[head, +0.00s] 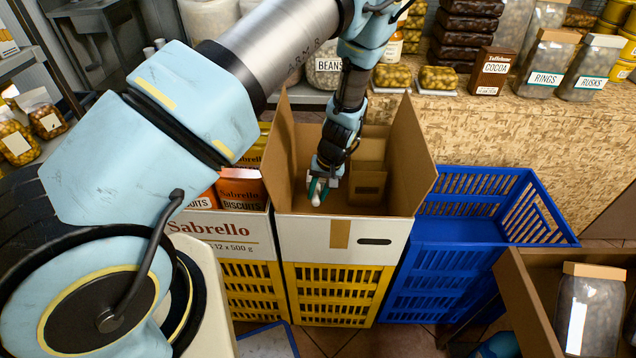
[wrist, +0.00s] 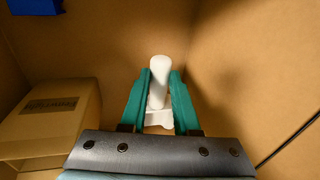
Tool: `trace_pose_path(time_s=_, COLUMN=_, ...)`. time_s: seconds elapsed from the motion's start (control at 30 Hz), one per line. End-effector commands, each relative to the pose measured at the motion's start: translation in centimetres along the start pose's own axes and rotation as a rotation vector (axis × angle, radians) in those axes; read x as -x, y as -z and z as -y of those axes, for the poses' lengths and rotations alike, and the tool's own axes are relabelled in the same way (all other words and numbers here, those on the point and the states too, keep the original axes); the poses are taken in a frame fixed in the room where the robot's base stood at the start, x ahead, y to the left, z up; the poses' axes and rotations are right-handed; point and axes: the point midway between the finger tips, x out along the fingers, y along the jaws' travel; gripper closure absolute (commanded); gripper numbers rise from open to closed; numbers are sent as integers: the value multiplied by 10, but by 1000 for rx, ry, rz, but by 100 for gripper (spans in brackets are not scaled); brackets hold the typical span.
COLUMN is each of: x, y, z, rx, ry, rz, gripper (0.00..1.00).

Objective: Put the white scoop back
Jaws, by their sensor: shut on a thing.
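My gripper (head: 318,190) reaches down into an open cardboard box (head: 341,229) that stands on a yellow crate. In the wrist view its green fingers (wrist: 157,100) are shut on the white scoop (wrist: 159,78). The scoop's rounded white end sticks out beyond the fingertips, and a wider white part shows between the fingers. In the head view only a small white piece of the scoop (head: 317,199) shows below the fingers. The gripper and scoop are inside the box walls. I cannot tell whether the scoop touches the box floor.
A small carton (wrist: 50,118) sits inside the box, left in the wrist view. A blue crate (head: 470,262) stands right of the box, and a Sabrello biscuit carton (head: 226,236) stands left. A counter (head: 480,125) with bags and a cocoa box (head: 494,70) is behind.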

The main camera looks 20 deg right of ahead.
Motion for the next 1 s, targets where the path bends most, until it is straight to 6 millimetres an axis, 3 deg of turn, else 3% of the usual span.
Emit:
trace_pose_path(time_s=0.6, x=-52, y=-3, z=-12, rx=1, ry=0, rz=1, gripper=100)
trace_pose_path(time_s=0.97, x=-57, y=-3, z=-14, rx=1, ry=0, rz=0, gripper=100)
trace_pose_path(time_s=1.0, x=-57, y=-3, z=-14, rx=1, ry=0, rz=0, gripper=69)
